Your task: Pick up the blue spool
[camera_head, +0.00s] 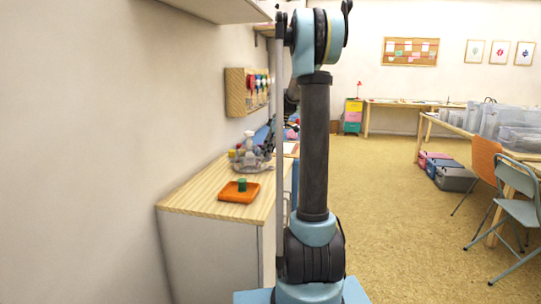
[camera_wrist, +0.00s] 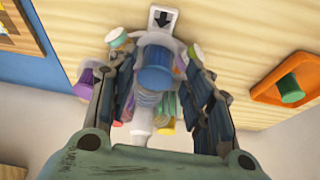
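The blue spool (camera_wrist: 156,70) is a short blue cylinder in the wrist view, lying in line between my fingers among a cluster of small items. My gripper (camera_wrist: 158,72) shows its two dark fingers on either side of the spool, spread apart, with a gap seen on each side. I cannot tell how far the spool is below the fingertips. In the head view my gripper is partly hidden behind my arm, and I cannot make out the blue spool there.
An orange tray (camera_head: 226,194) with a green spool (camera_head: 242,185) stands on the wooden counter (camera_head: 190,199); the green spool also shows in the wrist view (camera_wrist: 290,88). A wooden rack (camera_head: 236,92) hangs above.

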